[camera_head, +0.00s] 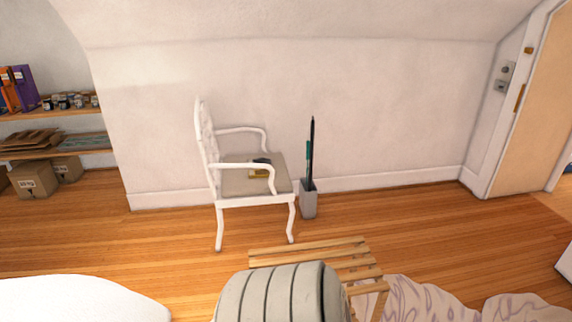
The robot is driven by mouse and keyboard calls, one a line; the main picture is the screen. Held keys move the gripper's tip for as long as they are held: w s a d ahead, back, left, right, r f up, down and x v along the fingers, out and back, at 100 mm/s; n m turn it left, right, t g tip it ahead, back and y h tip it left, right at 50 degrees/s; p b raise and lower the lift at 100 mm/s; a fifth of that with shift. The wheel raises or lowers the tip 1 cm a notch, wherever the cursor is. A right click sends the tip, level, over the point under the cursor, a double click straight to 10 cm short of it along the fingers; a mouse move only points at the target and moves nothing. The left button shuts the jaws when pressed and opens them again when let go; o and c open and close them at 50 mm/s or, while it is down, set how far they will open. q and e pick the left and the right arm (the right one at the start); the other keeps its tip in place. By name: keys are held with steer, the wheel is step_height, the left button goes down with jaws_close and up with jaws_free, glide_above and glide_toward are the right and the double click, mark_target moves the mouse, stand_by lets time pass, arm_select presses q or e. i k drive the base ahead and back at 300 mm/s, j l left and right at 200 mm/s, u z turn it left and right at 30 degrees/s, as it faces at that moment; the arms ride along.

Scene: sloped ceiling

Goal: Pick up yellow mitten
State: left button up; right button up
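A small yellowish thing (259,174) lies on the seat of a white armchair (255,202) by the wall. It is too small to tell for sure whether it is the yellow mitten. A small dark thing (262,161) lies right behind it on the seat. The chair's near armrest passes in front of the seat and partly covers these things. Neither of my grippers is in view.
A grey stand with dark poles (309,200) stands right of the chair. A slatted wooden piece (330,258) and a grey ribbed rounded thing (275,295) are in front. Patterned cloth (425,300) lies lower right. Shelves (75,148) are left. Floor right of the stand is clear.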

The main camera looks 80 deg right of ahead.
mark_target(257, 173)
steer(key=z, duration=2.6)
steer(key=i+l+z, duration=0.2)
steer(key=l+z, duration=0.3)
steer(key=i+l+z, duration=0.25)
steer(key=l+z, duration=0.2)
steer(key=i+l+z, duration=0.3)
steer(key=z, duration=0.2)
steer(key=i+l+z, duration=0.35)
steer(key=i+z, duration=0.4)
steer(key=i+u, duration=0.45)
steer(key=i+l+u, duration=0.2)
steer(key=i+u, duration=0.25)
steer(key=i+j+u, duration=0.25)
steer(key=i+u, duration=0.15)
steer(key=i+j+u, duration=0.15)
steer(key=i+u, duration=0.65)
steer(key=i+l+u, duration=0.1)
steer(key=i+u, duration=0.3)
steer(key=i+j+u, duration=0.25)
steer(key=i+u, duration=0.15)
steer(key=i, duration=0.25)
steer(key=i+u, duration=0.35)
steer(key=i, duration=0.3)
